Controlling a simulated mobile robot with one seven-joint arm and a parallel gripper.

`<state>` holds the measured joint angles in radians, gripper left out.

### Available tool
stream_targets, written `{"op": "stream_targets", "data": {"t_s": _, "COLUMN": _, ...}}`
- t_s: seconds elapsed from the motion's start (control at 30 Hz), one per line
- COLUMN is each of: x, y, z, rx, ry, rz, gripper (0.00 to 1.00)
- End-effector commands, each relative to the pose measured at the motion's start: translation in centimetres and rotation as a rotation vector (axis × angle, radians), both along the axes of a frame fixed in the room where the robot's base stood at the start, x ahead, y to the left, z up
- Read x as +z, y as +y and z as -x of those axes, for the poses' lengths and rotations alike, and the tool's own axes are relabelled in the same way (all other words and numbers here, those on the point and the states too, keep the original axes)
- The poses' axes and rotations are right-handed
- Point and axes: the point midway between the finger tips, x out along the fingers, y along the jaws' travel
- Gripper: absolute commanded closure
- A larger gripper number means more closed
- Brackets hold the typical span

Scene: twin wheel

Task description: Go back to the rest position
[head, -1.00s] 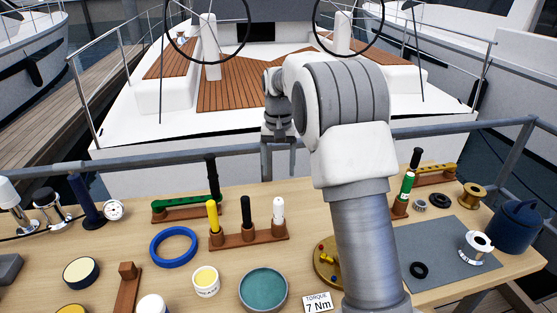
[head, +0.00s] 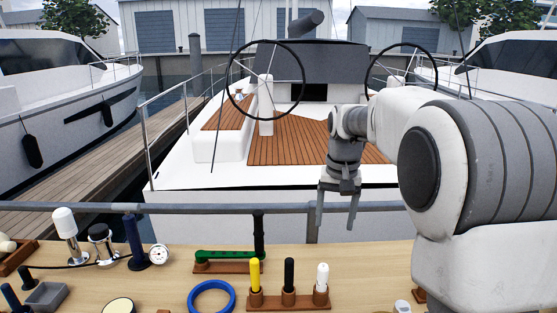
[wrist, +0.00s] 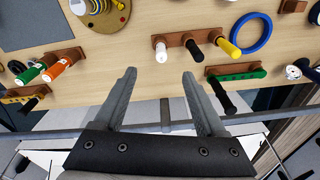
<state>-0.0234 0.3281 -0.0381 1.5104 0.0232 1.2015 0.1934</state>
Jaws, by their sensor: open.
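My gripper (head: 337,208) hangs at the far side of the wooden bench (head: 370,262), in front of the boat's deck in the head view. Its two fingers are apart with nothing between them. In the wrist view my gripper (wrist: 160,85) also shows open, its fingers pointing toward the bench top and its rail. No object touches the fingers in either view.
A rack with yellow, black and white handles (head: 289,300) stands on the bench, beside a blue ring (head: 211,297). A green tool on a wooden stand (head: 228,256) lies behind. A grey rail (head: 90,207) runs along the bench's far edge. Orange and green handles (wrist: 57,67) show in the wrist view.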

Motion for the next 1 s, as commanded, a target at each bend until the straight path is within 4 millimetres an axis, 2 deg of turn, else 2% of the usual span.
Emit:
{"op": "stream_targets", "data": {"t_s": 0.03, "x": 1.1, "y": 0.0, "z": 1.4, "rx": 0.009, "ry": -0.022, "rz": -0.001, "gripper": 0.27}}
{"op": "stream_targets", "data": {"t_s": 0.2, "x": 3.4, "y": 0.0, "z": 5.7, "rx": 0.039, "ry": -0.081, "rz": 0.002, "gripper": 0.27}}
{"op": "stream_targets", "data": {"t_s": 0.47, "x": 5.3, "y": 0.0, "z": 12.7, "rx": 0.088, "ry": -0.173, "rz": 0.013, "gripper": 0.27}}
{"op": "stream_targets", "data": {"t_s": 0.73, "x": 4.9, "y": 0.1, "z": 19.9, "rx": 0.137, "ry": -0.267, "rz": 0.032, "gripper": 0.27}}
{"op": "stream_targets", "data": {"t_s": 1.0, "x": 2.7, "y": 0.1, "z": 25.9, "rx": 0.183, "ry": -0.353, "rz": 0.058, "gripper": 0.27}}
